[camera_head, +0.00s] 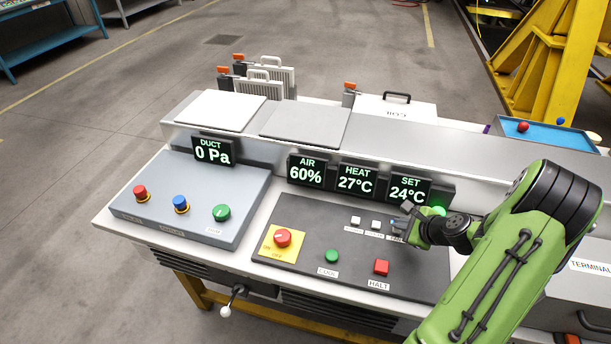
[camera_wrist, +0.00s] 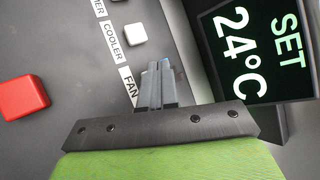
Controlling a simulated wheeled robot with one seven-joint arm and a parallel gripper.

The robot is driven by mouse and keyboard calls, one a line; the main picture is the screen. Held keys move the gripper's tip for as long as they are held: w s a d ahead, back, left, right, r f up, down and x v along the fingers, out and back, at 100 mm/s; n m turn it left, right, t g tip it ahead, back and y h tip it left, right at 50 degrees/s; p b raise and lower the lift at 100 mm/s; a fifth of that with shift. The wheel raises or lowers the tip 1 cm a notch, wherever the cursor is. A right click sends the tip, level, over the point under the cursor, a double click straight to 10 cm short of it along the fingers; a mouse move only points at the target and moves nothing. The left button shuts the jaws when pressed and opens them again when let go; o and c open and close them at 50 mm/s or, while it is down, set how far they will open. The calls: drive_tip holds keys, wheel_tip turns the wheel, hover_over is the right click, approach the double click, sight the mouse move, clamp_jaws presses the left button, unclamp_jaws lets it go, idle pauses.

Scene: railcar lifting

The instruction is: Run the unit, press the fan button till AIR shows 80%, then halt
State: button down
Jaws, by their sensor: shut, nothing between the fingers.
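The AIR display (camera_head: 306,171) reads 60%. My gripper (camera_head: 396,224) is shut and empty, with its fingertips over the FAN spot at the right end of the white button row. In the wrist view its fingers (camera_wrist: 158,68) are beside the FAN label (camera_wrist: 129,88) and hide the fan button; I cannot tell if they touch it. The white cooler button (camera_wrist: 135,34) shows just beyond. The red square HALT button (camera_head: 381,267) is at the front of the dark panel, with a round green button (camera_head: 331,256) to its left. A green lamp (camera_head: 438,210) glows behind my gripper.
The HEAT display (camera_head: 357,178) reads 27°C and the SET display (camera_head: 408,188) 24°C. The DUCT display (camera_head: 212,150) reads 0 Pa. A red knob (camera_head: 283,238) sits on a yellow ON/OFF plate. Red, blue and green controls stand on the left grey box (camera_head: 190,222).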

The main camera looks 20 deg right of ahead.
sight(399, 232)
drive_tip(key=shift+f, duration=0.2)
drive_tip(key=shift+r+p, duration=0.4)
wheel_tip(399, 232, up, 6)
drive_tip(key=p, duration=0.5)
drive_tip(key=shift+r, duration=0.15)
